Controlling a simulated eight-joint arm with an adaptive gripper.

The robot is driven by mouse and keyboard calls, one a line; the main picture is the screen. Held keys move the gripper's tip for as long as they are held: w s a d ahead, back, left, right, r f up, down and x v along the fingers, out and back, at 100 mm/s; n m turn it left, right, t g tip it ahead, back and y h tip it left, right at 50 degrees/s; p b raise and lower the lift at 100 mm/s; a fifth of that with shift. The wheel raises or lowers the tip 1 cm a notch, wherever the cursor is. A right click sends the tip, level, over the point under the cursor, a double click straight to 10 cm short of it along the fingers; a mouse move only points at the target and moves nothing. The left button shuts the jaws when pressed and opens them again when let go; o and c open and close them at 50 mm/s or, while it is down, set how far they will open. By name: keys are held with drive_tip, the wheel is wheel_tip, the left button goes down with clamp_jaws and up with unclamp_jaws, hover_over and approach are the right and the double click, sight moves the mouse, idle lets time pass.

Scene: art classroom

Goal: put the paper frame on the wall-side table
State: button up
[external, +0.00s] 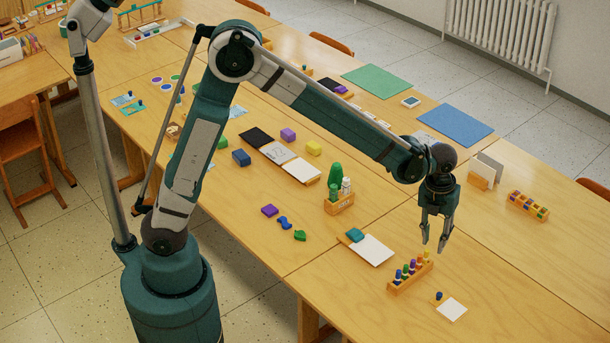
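I cannot tell for certain which item is the paper frame. A small wooden stand holding upright white and grey sheets (486,170) is on the far side of the tables, at the right. A flat white sheet (374,251) with a teal block at its corner lies on the near side. A smaller white sheet (453,310) lies nearer the front right. My gripper (434,243) points down above the tabletop, its two fingers apart with nothing between them. The far row of tables (545,245) runs along the side towards the wall and radiator.
A wooden rack of coloured pegs (410,271) stands below my gripper in the picture. A wooden holder with bottles (339,202) stands to its left. Blue (456,124) and green (376,80) mats lie at the back. The far-right tabletop has bare room.

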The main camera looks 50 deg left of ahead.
drive_tip(key=s+a+r+n+t, duration=0.1)
drive_tip(key=s+a+r+n, duration=0.1)
drive_tip(key=a+r+n, duration=0.5)
drive_tip(key=s+a+r+n+t, duration=0.1)
drive_tip(key=s+a+r+n, duration=0.15)
drive_tip(key=a, duration=0.75)
drive_tip(key=s+a+r+n+t, duration=0.1)
drive_tip(key=s+a+r+n, duration=0.1)
drive_tip(key=a+r+n, duration=0.5)
drive_tip(key=s+a+f+n+t, duration=0.1)
drive_tip(key=s+a+n, duration=0.7)
drive_tip(key=a, duration=0.2)
drive_tip(key=s+a+n+t, duration=0.2)
drive_tip(key=s+a+n, duration=0.5)
drive_tip(key=a, duration=0.4)
drive_tip(key=shift+s+a+f+n+t, duration=0.3)
drive_tip(key=shift+s+f+n, duration=0.1)
drive_tip(key=shift+s, duration=0.5)
